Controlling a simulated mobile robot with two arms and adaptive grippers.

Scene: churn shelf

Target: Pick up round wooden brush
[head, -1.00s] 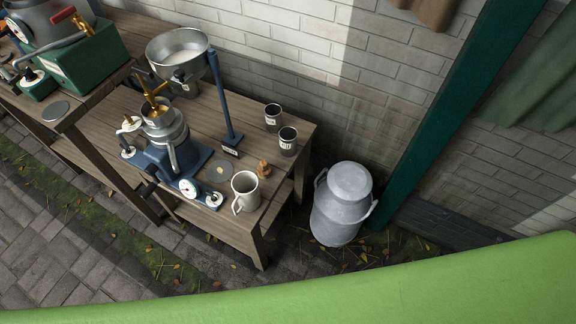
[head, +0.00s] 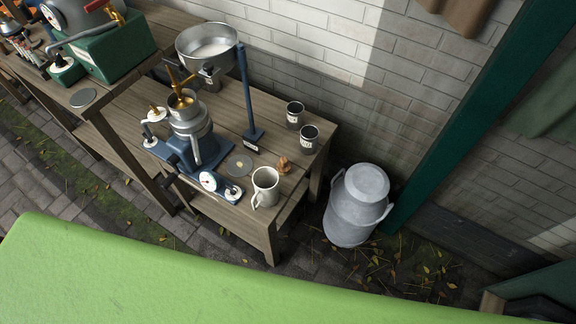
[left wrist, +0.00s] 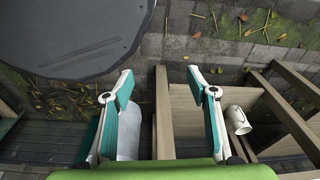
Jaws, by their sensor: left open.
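A small brown wooden piece (head: 283,165), which looks like the round wooden brush, stands on the wooden table (head: 226,112) near its front right corner. It is just behind the white mug (head: 265,187) and too small to make out in detail. In the left wrist view I cannot make out the brush. My left gripper (left wrist: 160,92) is open and empty there, its two teal and white fingers spread apart. The mug (left wrist: 238,120) shows right of the right finger, apart from it. Neither gripper shows in the head view.
Two dark labelled cups (head: 302,127) stand behind the brush. A blue and metal separator (head: 190,135) stands to its left, with a blue post (head: 246,95) and a flat grey disc (head: 238,165). A grey milk can (head: 357,205) stands on the ground right of the table.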

